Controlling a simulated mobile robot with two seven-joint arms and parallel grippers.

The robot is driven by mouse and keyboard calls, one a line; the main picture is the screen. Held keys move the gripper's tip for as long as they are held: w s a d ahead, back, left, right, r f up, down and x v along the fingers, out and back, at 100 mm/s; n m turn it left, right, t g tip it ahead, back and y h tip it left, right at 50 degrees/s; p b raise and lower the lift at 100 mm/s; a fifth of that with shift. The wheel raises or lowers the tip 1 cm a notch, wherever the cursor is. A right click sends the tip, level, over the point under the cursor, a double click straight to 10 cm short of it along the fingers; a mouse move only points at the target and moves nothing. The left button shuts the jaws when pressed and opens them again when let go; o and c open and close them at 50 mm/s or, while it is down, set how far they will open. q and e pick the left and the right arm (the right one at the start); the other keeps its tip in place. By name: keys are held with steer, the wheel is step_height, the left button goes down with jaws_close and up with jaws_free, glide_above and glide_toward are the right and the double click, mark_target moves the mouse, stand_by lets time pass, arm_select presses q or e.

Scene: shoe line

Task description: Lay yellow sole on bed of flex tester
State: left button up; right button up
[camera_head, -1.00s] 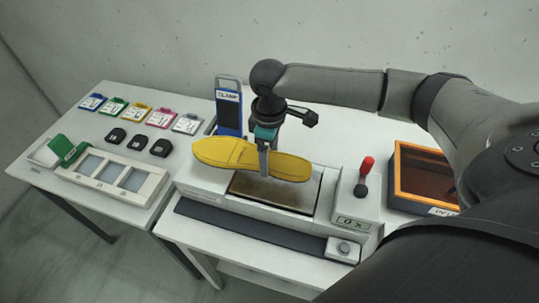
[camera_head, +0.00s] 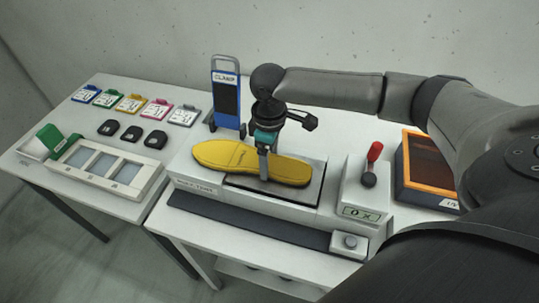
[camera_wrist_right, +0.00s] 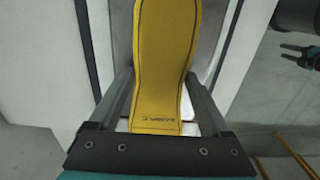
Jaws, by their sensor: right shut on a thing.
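The yellow sole (camera_head: 223,155) lies roughly level over the flex tester (camera_head: 252,203), along its length. Its right part is over the dark bed (camera_head: 313,192) and its left end reaches over the light housing. I cannot tell whether it touches the bed. My right gripper (camera_head: 264,174) points down and is shut on the sole near its middle. In the right wrist view the sole (camera_wrist_right: 163,60) runs between the two fingers of the right gripper (camera_wrist_right: 163,92).
A red-knobbed lever (camera_head: 374,153) and a display stand right of the bed. An orange-framed box (camera_head: 404,175) is further right. A blue clamp stand (camera_head: 227,100) is behind. Colored tags, black pieces and a windowed tray (camera_head: 150,183) occupy the left table.

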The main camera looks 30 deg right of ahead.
steer(key=o, duration=1.4)
steer(key=shift+o, duration=0.2)
steer(key=shift+r, duration=0.1)
step_height(320, 180, up, 15)
steer(key=p, duration=0.2)
